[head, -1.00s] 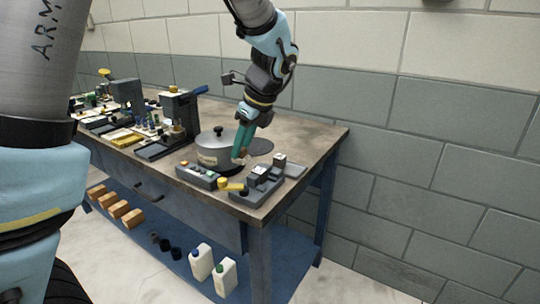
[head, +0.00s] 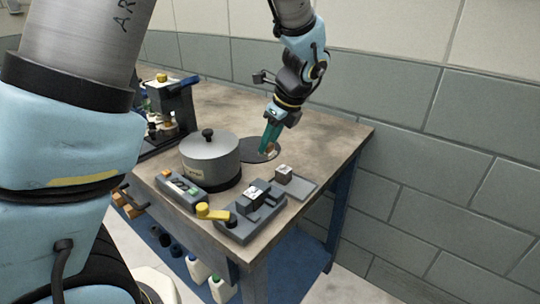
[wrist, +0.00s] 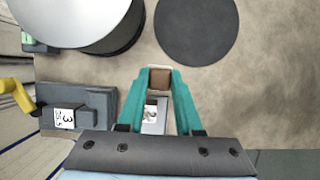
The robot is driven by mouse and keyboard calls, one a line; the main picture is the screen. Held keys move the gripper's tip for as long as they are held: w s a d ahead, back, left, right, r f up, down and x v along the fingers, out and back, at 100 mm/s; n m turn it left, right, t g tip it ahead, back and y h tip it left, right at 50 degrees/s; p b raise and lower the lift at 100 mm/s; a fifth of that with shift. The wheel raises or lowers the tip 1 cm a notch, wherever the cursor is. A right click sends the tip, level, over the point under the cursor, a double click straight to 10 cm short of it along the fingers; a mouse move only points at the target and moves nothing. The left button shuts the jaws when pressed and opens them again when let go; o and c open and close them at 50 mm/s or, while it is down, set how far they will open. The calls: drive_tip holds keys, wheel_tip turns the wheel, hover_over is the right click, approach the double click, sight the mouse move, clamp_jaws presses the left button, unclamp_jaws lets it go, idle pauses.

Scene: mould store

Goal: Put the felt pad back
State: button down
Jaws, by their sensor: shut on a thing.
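My gripper (head: 268,151) has teal fingers shut on a small brown block (wrist: 160,78), seemingly the felt pad. It shows as a small pinkish-brown patch at the fingertips in the head view. The fingers point down over the worktop, in front of the flat dark round disc (wrist: 197,28), which also lies beside the pot in the head view (head: 250,156). In the wrist view the held block is apart from the disc, with bare worktop between. Its height above the worktop is hard to tell.
A grey lidded pot (head: 210,160) stands left of the disc. Near the front edge are a grey fixture (head: 236,228) with a yellow handle (head: 213,212), a small control box (head: 180,190), and a labelled block (head: 284,173) on a grey plate. Worktop right of the disc is clear.

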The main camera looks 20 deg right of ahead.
sight(272, 151)
drive_tip(key=shift+f, duration=2.3)
drive_tip(key=shift+f, duration=0.1)
drive_tip(key=c, duration=0.6)
unclamp_jaws()
drive_tip(key=b+v, duration=0.1)
drive_tip(key=v, duration=1.1)
